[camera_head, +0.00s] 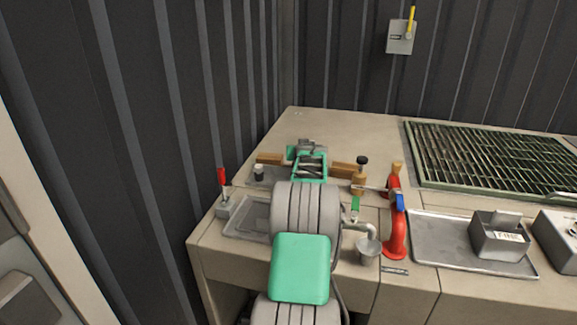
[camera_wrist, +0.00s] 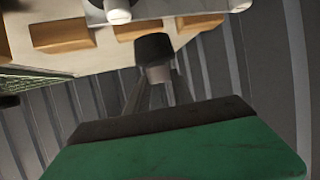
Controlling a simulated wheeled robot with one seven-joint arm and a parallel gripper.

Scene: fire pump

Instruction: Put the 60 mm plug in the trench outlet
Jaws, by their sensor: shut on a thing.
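My gripper (camera_head: 306,150) is over the back left of the bench, beyond my arm links. In the wrist view my gripper (camera_wrist: 158,82) is shut on a plug-like piece (camera_wrist: 155,50) with a black end and a grey body. I cannot read its size, so I cannot tell whether it is the 60 mm plug. A small white piece with a dark base (camera_head: 258,172) stands left of the gripper. A black-topped brass-coloured piece (camera_head: 361,172) stands to its right. I cannot make out the trench outlet; my arm hides part of the bench.
Wooden blocks (camera_head: 269,158) lie near the gripper. A red-handled lever (camera_head: 222,178) stands at the left edge. A red pipe (camera_head: 395,235) and a metal cup (camera_head: 368,249) are right of my arm. A green grating (camera_head: 490,155), a tray (camera_head: 440,254) and a grey box (camera_head: 498,238) are farther right.

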